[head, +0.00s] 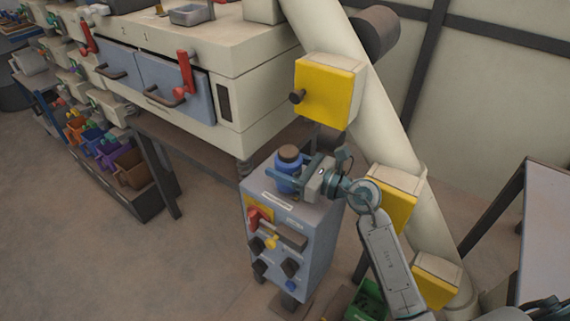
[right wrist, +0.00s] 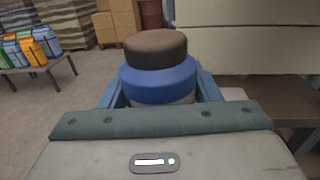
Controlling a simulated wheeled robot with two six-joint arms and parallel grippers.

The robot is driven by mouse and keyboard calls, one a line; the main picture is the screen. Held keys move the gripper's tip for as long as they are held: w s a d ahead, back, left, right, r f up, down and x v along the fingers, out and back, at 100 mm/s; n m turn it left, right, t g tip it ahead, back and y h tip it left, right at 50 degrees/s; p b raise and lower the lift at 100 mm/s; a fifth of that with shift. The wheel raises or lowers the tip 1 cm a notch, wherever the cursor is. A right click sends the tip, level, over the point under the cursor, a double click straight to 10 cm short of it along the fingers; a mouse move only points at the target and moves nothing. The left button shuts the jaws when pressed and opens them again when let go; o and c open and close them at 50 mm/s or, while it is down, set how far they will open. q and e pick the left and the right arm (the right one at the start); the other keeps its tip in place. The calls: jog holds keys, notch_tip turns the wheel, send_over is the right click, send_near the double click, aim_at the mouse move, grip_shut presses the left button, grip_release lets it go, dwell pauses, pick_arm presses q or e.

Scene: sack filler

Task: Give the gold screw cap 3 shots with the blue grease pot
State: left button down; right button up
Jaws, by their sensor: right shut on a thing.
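The blue grease pot (head: 285,172) has a brown top and is at the top of the grey-blue control box (head: 262,199). I cannot tell whether its base touches the box. My right gripper (head: 300,181) comes in from the right and is shut around the pot. In the right wrist view, the blue pot (right wrist: 158,84) stands upright between the two blue fingers, its lower part hidden by the gripper body. I cannot make out a gold screw cap for sure; a small yellow knob (head: 271,241) shows on the box front. My left gripper is not in view.
A thick cream pipe (head: 362,115) with yellow boxes (head: 328,90) rises close behind my right arm. A cream bench with grey drawers (head: 172,86) stands at upper left. Coloured bins (head: 128,168) line the left. The floor at lower left is clear.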

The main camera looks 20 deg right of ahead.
aim_at(286, 149)
jog(key=shift+r, duration=0.15)
jog(key=shift+r+p, duration=0.7)
jog(key=shift+p, duration=0.1)
notch_tip(286, 149, up, 5)
jog(key=p, duration=0.4)
jog(key=shift+r, duration=0.1)
dwell(0.5)
